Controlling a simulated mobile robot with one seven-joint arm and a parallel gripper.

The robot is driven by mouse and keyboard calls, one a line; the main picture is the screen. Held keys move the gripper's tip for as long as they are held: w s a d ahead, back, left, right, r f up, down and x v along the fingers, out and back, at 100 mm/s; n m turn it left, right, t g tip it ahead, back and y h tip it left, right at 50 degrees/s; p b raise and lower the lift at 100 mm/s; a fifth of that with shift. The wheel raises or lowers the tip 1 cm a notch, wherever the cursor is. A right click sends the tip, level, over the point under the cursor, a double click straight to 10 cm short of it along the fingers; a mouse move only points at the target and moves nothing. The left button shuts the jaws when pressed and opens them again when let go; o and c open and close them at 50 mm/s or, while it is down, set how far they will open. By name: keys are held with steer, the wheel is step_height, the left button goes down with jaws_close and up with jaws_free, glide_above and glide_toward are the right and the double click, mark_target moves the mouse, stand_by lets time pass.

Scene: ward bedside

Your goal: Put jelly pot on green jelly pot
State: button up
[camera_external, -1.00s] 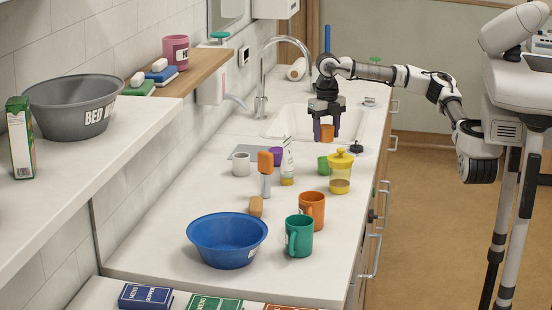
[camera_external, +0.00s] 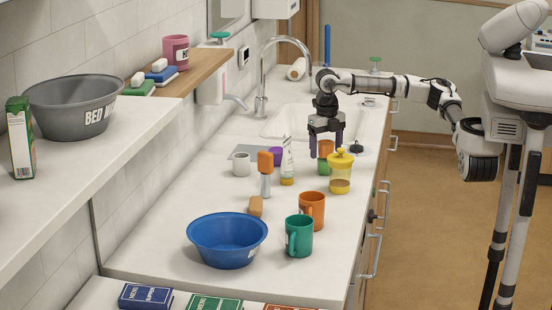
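My gripper (camera_external: 326,148) points down over the counter by the sink, its dark fingers on both sides of an orange jelly pot (camera_external: 325,149). The pot is held upright between them. The green jelly pot (camera_external: 323,168) stands on the counter directly below, partly hidden by the yellow-lidded jar. The orange pot's bottom appears at the green pot's rim; I cannot tell whether they touch. A purple pot (camera_external: 276,156) stands to the left, partly behind a bottle.
The yellow-lidded jar (camera_external: 340,174) stands close to the green pot at front right. A white bottle (camera_external: 287,160), a white cup (camera_external: 241,164) and an orange-topped item (camera_external: 265,172) stand to the left. Orange and green mugs and a blue bowl (camera_external: 227,242) are nearer the front.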

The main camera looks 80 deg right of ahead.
mark_target(326, 140)
step_height(326, 140, up, 12)
steer(key=b, duration=0.1)
steer(key=shift+r+b, duration=0.2)
steer(key=shift+b, duration=0.1)
stand_by(0.3)
